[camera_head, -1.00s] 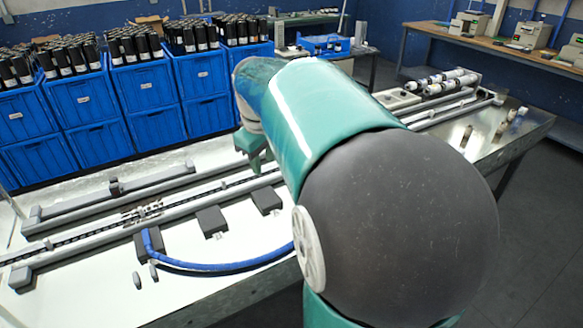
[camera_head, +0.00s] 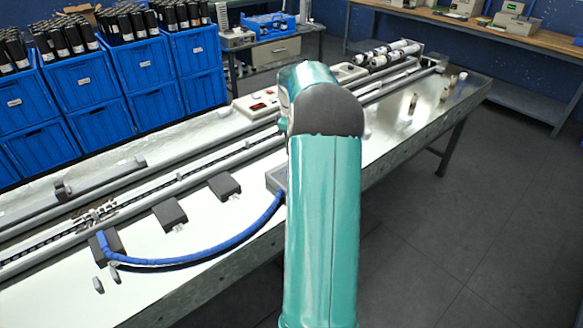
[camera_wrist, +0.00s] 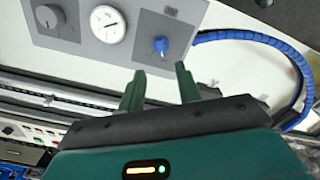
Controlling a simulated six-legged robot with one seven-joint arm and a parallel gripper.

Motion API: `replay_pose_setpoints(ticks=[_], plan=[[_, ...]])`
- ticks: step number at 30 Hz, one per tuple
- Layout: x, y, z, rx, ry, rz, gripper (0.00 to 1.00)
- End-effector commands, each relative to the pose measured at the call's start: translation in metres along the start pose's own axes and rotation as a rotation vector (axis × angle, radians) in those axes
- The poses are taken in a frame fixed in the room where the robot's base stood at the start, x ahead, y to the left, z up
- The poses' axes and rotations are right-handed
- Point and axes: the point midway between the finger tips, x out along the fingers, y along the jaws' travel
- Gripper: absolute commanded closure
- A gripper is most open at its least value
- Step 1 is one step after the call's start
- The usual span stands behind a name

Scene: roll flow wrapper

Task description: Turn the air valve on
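The blue air valve knob (camera_wrist: 161,45) sits on a dark square of a grey panel (camera_wrist: 125,22) in the wrist view. A round white dial gauge (camera_wrist: 107,24) is beside it. My gripper (camera_wrist: 160,70) is open and empty, its two dark green fingers apart. In the picture the fingertips lie just below the knob, one to either side of it; they look clear of it. In the head view my arm hides the gripper and the knob; only a corner of the grey panel (camera_head: 276,180) shows left of the arm.
A blue hose (camera_head: 205,258) curves over the white table from the panel; it also shows in the wrist view (camera_wrist: 270,60). A grey round dial (camera_wrist: 47,16) is at the panel's left.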

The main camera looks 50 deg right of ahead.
Motion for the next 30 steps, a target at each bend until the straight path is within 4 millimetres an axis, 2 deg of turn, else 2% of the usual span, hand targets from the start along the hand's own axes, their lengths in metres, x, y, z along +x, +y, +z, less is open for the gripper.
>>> replay_pose_setpoints(ticks=[1, 9, 15, 19, 26, 30], plan=[[0.012, -0.001, 0.000, -0.001, -0.001, -0.005, 0.66], [0.064, -0.001, 0.000, 0.000, -0.001, -0.002, 0.66], [0.091, -0.001, 0.000, 0.000, -0.001, 0.000, 0.66], [0.097, -0.001, 0.000, 0.000, -0.001, 0.001, 0.66], [0.098, -0.001, 0.000, 0.000, -0.001, 0.001, 0.66], [0.098, -0.001, 0.000, 0.000, -0.001, 0.002, 0.90]])
